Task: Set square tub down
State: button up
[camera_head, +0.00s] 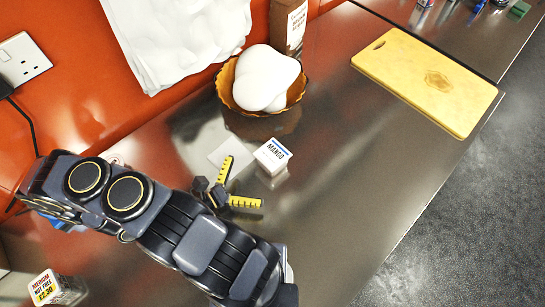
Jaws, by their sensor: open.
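A small white square tub (272,157) with a blue stripe and the word MANGO stands upright on the steel counter, in front of the bowl. My gripper (246,181) is at its lower left with its yellow fingers spread wide. One finger points up beside the tub's left and the other points right, below it. No finger visibly holds the tub, and a gap shows between them. A pale flat square (236,150) lies on the counter left of the tub, partly behind the upper finger.
An amber bowl (229,103) with white rounded pieces stands behind the tub, next to a brown carton (289,25). A wooden board (425,80) lies at the right. A labelled container (46,288) is at lower left. The counter right of the tub is clear.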

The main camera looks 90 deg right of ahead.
aim_at(262, 163)
jog(key=shift+w+d+f+n+t+h, duration=0.2)
jog(key=shift+w+n+t+h, duration=0.15)
jog(key=shift+n+h, duration=0.2)
jog(key=shift+w+d+f+n+t+h, duration=0.2)
jog(key=shift+w+n+t+h, duration=0.2)
jog(key=shift+n, duration=0.25)
jog(key=shift+x, duration=3.85)
jog(key=shift+s+a+f, duration=0.1)
jog(key=shift+s+a, duration=0.05)
jog(key=shift+s, duration=0.05)
jog(key=c, duration=1)
jog(key=shift+c, duration=0.2)
